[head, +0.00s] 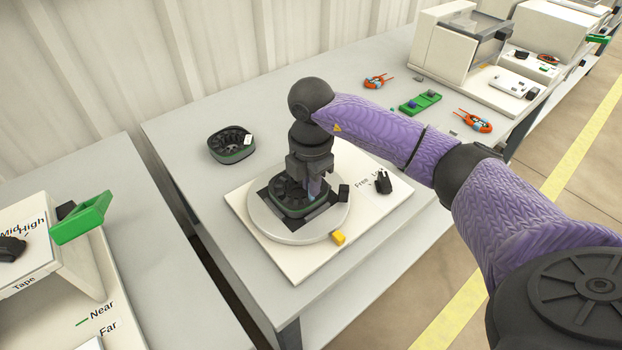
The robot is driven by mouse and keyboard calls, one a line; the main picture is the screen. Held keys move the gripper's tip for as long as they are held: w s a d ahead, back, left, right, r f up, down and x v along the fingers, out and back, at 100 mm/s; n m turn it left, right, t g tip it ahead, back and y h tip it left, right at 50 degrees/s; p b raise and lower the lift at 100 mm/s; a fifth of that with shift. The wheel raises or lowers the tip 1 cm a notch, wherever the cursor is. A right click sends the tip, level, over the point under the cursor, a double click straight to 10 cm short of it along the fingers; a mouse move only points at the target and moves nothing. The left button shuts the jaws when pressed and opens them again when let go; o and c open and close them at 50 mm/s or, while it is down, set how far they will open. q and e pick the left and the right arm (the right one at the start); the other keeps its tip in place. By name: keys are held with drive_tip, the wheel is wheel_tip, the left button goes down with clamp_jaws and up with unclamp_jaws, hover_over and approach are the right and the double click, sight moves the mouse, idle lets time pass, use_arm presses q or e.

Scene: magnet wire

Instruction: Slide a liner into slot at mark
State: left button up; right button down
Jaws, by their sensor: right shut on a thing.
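A dark slotted ring, the stator (292,205), sits on a round grey turntable (264,221) on a white board. My right gripper (307,188) points down over the stator, at its right inner side. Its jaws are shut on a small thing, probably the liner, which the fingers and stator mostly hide. I cannot tell whether it is in a slot. My left gripper is not in view.
A second dark ring with a white tag (231,144) lies behind on the table. A black lever (383,183) stands on the board beside the lettering "Free" and "Lock". A green-handled station (82,219) stands left, across a gap.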

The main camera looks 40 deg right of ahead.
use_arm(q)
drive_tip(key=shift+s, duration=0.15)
use_arm(e)
drive_tip(key=shift+f, duration=0.1)
drive_tip(key=shift+f, duration=0.15)
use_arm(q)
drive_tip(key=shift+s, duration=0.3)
use_arm(e)
drive_tip(key=shift+f, duration=0.1)
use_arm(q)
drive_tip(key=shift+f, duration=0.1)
use_arm(e)
drive_tip(key=shift+f, duration=0.1)
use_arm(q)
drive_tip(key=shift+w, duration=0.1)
use_arm(e)
drive_tip(key=shift+f, duration=0.1)
